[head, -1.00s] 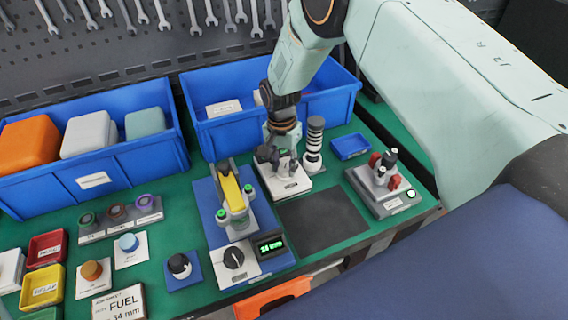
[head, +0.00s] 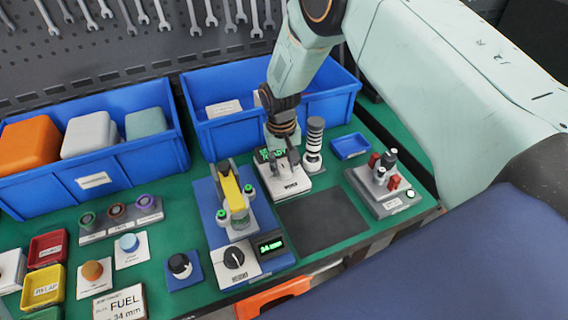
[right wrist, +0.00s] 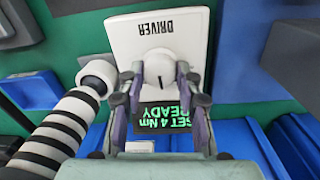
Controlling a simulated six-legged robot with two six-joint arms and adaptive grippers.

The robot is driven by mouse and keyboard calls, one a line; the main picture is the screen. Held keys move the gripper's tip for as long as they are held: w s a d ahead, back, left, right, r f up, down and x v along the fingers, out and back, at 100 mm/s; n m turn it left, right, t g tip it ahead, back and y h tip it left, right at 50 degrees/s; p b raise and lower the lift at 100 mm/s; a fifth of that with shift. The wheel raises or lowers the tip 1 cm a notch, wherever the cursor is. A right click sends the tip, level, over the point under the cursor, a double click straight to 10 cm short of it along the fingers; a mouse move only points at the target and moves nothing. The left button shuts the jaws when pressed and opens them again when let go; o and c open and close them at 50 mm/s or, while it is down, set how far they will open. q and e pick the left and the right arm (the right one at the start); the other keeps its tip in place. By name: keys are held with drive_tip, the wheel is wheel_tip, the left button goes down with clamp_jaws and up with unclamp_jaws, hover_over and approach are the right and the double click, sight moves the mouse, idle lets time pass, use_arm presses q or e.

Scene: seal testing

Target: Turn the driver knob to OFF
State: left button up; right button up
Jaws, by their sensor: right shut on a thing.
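The white driver unit (head: 293,187) stands on the green bench in the head view, below my right gripper (head: 280,163). In the right wrist view the unit (right wrist: 178,24) carries the word DRIVER, upside down. Its round white knob (right wrist: 158,66) with a dark pointer line sits between the fingers of my right gripper (right wrist: 158,82), which is shut on it. The green display (right wrist: 165,116) reads SET 4 Nm READY, upside down and partly covered by the fingers. No OFF mark is readable. My left gripper is out of view.
A black-and-white ringed cylinder (head: 314,143) stands close to the right of the driver unit. A blue bin (head: 220,139) is behind it. The clamp fixture (head: 247,205) stands at left. A dark mat (head: 322,222) in front is bare.

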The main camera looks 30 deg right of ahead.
sight(283, 170)
drive_tip(key=n, duration=0.7)
idle(0.6)
drive_tip(key=o, duration=1.1)
drive_tip(key=shift+o, duration=0.2)
drive_tip(key=shift+r, duration=0.15)
wheel_tip(283, 170, up, 12)
drive_tip(key=shift+s+a, duration=0.2)
